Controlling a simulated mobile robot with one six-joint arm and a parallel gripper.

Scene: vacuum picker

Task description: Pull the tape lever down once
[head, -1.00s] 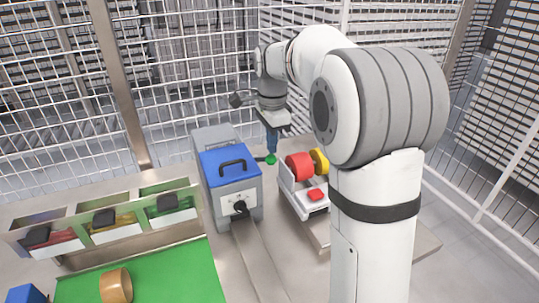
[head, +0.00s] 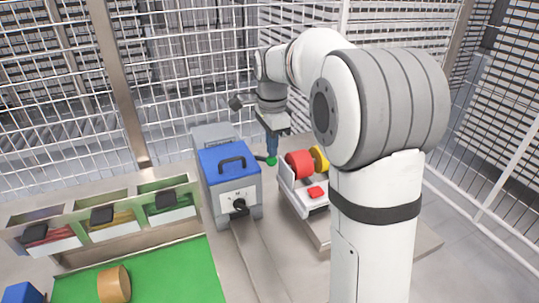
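A grey machine with a blue lid (head: 232,162) and a black carry handle stands on the bench left of my arm. A short dark lever with a green knob (head: 271,161) sticks out from its right side, close to level; I take this as the tape lever. My gripper (head: 272,146) points down with its blue tip just above the knob. I cannot tell whether the tip touches the knob. The fingers are too small to show whether they are open or shut.
A white stand with red (head: 299,164) and yellow (head: 319,159) rolls and a red button (head: 316,192) stands close to the right. A green mat (head: 170,277) holds a tan ring (head: 113,284). Several bins (head: 110,216) line the left. A mesh fence (head: 200,80) rises behind.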

